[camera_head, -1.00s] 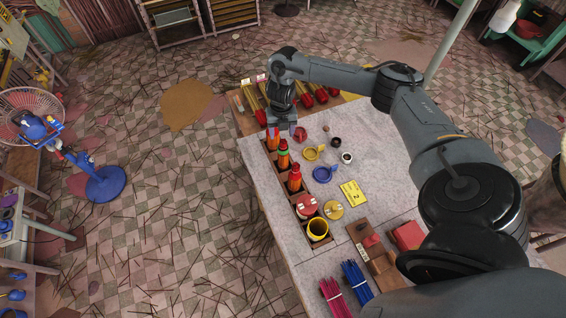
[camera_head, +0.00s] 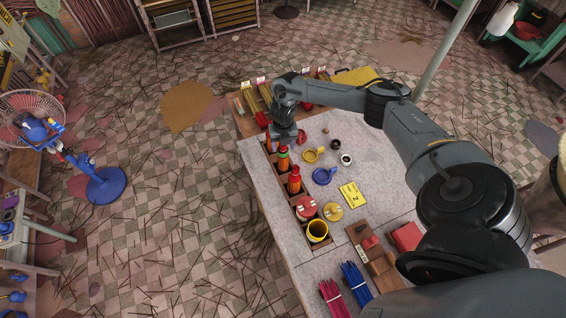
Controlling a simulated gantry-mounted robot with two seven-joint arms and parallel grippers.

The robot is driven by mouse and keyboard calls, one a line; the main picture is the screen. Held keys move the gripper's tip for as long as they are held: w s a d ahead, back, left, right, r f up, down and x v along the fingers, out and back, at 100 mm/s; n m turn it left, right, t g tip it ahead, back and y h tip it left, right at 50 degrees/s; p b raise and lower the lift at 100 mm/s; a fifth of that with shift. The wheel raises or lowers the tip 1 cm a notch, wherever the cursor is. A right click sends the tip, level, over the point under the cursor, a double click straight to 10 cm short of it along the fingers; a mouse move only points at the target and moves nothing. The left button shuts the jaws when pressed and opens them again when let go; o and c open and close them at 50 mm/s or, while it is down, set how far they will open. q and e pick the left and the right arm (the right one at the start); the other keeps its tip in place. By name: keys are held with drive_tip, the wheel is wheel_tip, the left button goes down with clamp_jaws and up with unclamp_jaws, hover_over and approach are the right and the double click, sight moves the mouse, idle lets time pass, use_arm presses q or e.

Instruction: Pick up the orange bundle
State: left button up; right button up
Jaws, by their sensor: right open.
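I cannot make out an orange bundle of sticks for certain. Orange-red upright pieces stand in the wooden rack along the table's left edge, one with a green band (camera_head: 283,158) and one nearer (camera_head: 294,180). My right gripper (camera_head: 285,141) points down over the far end of this rack. It is open, and its body hides part of what lies beneath. A magenta bundle (camera_head: 335,298) and a blue bundle (camera_head: 356,284) lie at the table's near end. My left gripper is not in view.
A blue ring (camera_head: 323,176), a yellow ring (camera_head: 311,155) and a yellow card (camera_head: 354,194) lie on the grey table (camera_head: 385,165). Labelled trays (camera_head: 252,96) line the far end.

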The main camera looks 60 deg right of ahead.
clamp_jaws()
idle(0.4)
